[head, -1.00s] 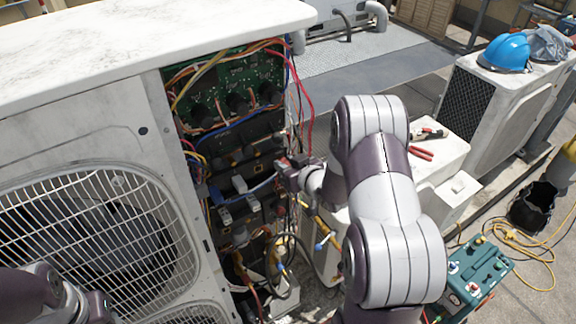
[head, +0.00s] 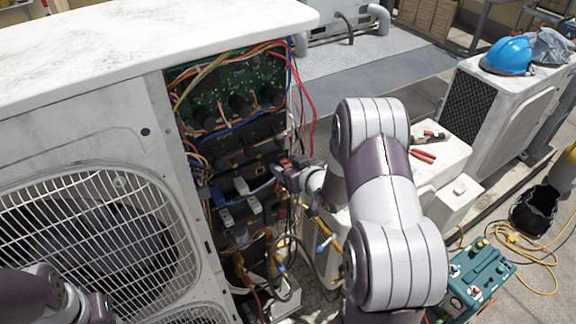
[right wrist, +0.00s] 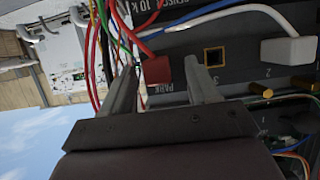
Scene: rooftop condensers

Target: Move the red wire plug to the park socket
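The red wire plug (right wrist: 157,70) shows in the right wrist view, with its red wire running up and left. It sits at the socket position just above the inverted PARK label (right wrist: 160,88), whose opening it hides; I cannot tell how deep it is seated. My right gripper (right wrist: 163,72) is open, one finger on each side of the plug with visible gaps. An empty square socket (right wrist: 213,57) is to its right. In the head view my right gripper (head: 283,172) is at the right edge of the open cabinet. My left gripper's fingers are out of view.
A white plug (right wrist: 290,50) with a white wire sits further right on the panel. Loose wires (head: 306,90) hang along the cabinet's right edge, close to my gripper. Red-handled pliers (head: 423,156) lie on a white unit; a teal box (head: 480,275) stands lower right.

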